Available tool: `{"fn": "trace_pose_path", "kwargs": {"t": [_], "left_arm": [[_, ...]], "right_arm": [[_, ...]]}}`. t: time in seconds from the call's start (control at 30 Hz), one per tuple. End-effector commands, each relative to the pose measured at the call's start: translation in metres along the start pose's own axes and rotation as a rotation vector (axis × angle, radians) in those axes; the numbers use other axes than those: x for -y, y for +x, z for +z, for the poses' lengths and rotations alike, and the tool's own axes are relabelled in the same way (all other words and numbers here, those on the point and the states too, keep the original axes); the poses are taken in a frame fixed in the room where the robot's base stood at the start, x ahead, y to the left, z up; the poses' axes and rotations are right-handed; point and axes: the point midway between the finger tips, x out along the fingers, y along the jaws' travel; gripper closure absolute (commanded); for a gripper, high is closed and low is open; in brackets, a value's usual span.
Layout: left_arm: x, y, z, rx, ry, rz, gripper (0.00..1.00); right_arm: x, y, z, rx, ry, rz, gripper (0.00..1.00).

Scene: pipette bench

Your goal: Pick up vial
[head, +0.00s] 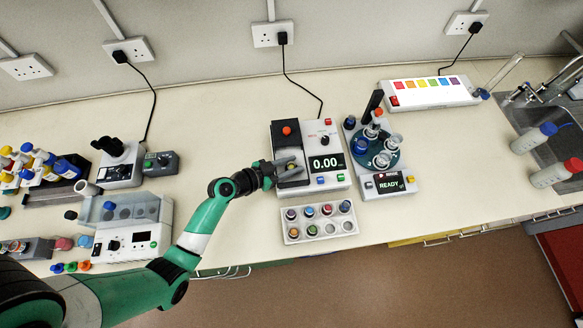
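A white rack (292,234) stands on the bench in front of a white instrument reading 0.00 (338,180). It holds several small vials with coloured caps, such as a blue-capped vial (345,206), and some of its wells look empty. My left gripper (292,168) is over the left part of the instrument, behind and to the left of the rack. Its grey fingers are small here, and I cannot tell how far apart they are or whether anything is between them. My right gripper is not in view.
A mixer reading READY (407,187) with a round teal carousel stands right of the instrument. A boxy device (150,238) and a microscope-like unit (118,172) stand left. A colour-strip box (428,93) is at the back.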

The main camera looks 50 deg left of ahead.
Motion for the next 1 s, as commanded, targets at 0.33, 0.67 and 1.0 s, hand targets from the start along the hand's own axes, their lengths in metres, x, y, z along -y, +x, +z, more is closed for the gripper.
{"fn": "trace_pose_path", "kwargs": {"t": [0.33,0.67,1.0], "left_arm": [[0.000,0.001,0.000,0.001,0.000,-0.001,0.87],[0.000,0.001,0.000,0.000,0.000,-0.001,1.00],[0.000,-0.007,-0.019,-0.002,0.002,-0.001,1.00]], "right_arm": [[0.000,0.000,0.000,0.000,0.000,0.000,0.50],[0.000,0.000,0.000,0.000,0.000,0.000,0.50],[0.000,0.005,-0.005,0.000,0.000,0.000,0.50]]}}
